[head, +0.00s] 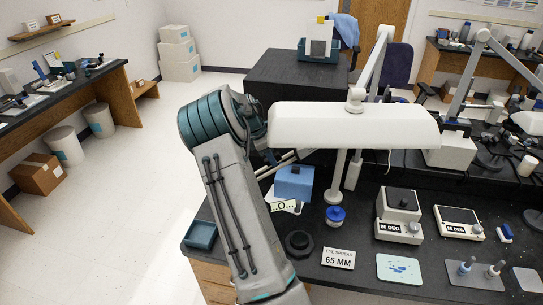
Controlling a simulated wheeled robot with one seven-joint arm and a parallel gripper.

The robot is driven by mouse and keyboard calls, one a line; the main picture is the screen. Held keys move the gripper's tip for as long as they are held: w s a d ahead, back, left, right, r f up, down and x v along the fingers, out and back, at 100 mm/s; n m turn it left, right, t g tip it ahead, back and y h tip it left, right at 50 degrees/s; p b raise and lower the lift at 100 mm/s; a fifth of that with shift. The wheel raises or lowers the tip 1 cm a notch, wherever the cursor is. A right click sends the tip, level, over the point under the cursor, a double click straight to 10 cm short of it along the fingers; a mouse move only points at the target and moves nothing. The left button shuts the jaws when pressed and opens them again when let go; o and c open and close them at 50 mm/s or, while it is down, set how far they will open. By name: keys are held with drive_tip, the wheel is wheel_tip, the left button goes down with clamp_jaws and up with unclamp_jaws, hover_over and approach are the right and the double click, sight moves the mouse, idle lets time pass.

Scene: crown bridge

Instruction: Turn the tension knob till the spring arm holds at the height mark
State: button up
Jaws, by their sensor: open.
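A large white lamp-like hood (350,125) hangs across the middle of the head view on a white jointed arm (372,62), which looks like the spring arm. A white post (336,180) comes down below the hood. A blue ridged knob (335,215) sits low near the foot of that post; I cannot tell for sure that it is the tension knob. No height mark can be made out. My gripper (268,156) is open and only partly visible at the hood's left end. Its fingertips are hard to make out, and I see nothing held.

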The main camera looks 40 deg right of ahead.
drive_tip(key=shift+x, duration=0.8)
